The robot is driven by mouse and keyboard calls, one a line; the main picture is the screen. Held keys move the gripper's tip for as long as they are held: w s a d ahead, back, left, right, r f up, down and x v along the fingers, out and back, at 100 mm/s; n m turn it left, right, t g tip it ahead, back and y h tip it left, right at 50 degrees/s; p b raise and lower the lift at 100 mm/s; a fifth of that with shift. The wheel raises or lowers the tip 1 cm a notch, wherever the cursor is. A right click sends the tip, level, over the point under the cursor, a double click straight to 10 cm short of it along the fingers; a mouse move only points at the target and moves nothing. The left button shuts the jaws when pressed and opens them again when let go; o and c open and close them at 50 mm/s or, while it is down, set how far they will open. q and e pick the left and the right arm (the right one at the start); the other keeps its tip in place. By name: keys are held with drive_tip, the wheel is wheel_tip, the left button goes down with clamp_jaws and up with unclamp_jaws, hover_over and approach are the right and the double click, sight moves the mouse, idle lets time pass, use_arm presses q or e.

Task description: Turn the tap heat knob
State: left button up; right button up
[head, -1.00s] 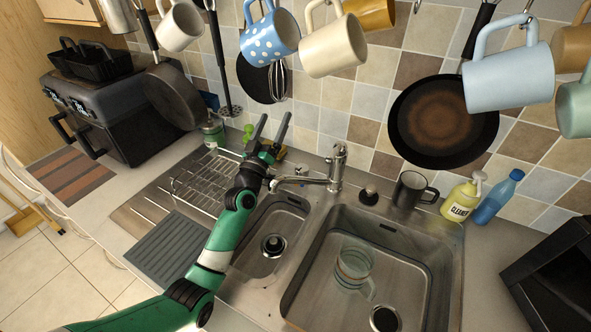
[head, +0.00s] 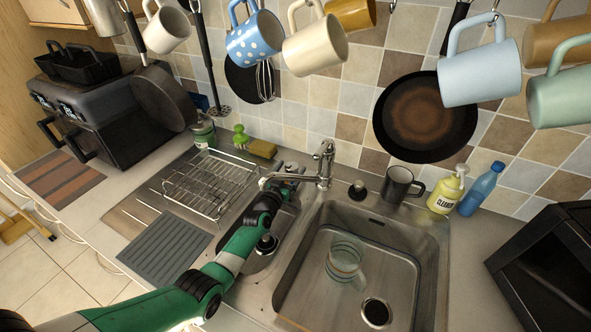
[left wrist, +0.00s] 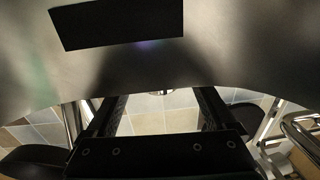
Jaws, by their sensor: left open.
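The silver tap (head: 325,165) stands behind the sinks, its spout reaching left. A small metal knob (head: 292,167) shows left of the tap's base, partly behind my gripper and the spout; I cannot tell if it is the heat knob. My left gripper (head: 283,184) is low over the back of the small sink, under the spout. In the left wrist view my left gripper (left wrist: 160,108) has its two black fingers apart, with nothing held between them. A small metal piece (left wrist: 162,92) shows beyond the gap. I cannot tell whether the gripper touches anything. My right gripper is out of view.
The small sink (head: 262,262) and large sink (head: 385,250) lie below; a clear striped glass (head: 345,262) is in the large one. A wire rack (head: 210,183) stands left. A dark mug (head: 398,186), cleaner bottle (head: 447,192) and blue bottle (head: 483,190) stand right.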

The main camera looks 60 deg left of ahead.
sight(294, 163)
use_arm(q)
drive_tip(key=b+x, duration=0.1)
drive_tip(key=x, duration=0.1)
drive_tip(key=b+x, duration=0.1)
drive_tip(key=x, duration=0.1)
drive_tip(key=shift+f+b, duration=0.25)
drive_tip(key=shift+b, duration=0.15)
drive_tip(key=shift+w+a+r, duration=0.15)
drive_tip(key=shift+r, duration=0.05)
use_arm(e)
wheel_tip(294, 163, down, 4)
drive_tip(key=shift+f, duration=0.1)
